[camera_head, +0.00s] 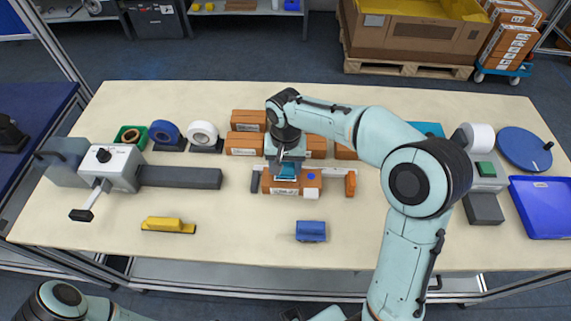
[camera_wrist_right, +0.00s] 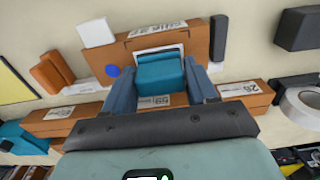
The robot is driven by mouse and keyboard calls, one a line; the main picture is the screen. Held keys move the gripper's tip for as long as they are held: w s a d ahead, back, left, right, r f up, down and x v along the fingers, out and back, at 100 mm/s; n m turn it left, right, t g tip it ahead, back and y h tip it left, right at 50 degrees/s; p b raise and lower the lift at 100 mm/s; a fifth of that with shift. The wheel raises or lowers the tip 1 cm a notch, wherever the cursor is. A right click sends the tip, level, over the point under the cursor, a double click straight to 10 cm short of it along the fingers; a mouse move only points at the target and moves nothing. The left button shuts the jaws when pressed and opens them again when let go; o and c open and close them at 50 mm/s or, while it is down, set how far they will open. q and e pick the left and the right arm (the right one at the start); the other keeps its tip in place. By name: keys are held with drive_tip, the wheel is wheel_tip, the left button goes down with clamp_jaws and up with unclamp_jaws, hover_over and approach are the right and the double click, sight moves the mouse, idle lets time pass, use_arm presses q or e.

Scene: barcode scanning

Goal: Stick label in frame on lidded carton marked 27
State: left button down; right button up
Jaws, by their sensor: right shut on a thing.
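A brown lidded carton (camera_head: 305,182) lies near the middle of the table, with a blue dot and a printed label on its side; its number is too small to read. It also shows in the right wrist view (camera_wrist_right: 195,40). My right gripper (camera_head: 286,170) is above it, pointing down, with both blue fingers shut on a teal block (camera_wrist_right: 160,72). The block sits over a white-edged frame (camera_wrist_right: 182,48) on the carton's top and covers most of it. I cannot tell whether block and carton touch, and any label underneath is hidden. My left gripper is out of view.
Other brown cartons (camera_head: 247,120) stand just behind. A white block (camera_head: 311,193) and an orange piece (camera_head: 351,184) are close by on the right. Tape rolls (camera_head: 203,135), a yellow tool (camera_head: 168,225) and a blue block (camera_head: 310,231) stand around. The front middle is mostly clear.

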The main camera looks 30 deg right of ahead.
sight(285, 164)
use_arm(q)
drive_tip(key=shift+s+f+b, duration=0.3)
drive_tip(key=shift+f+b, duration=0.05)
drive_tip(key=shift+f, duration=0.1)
use_arm(e)
drive_tip(key=shift+f, duration=0.75)
idle(1.0)
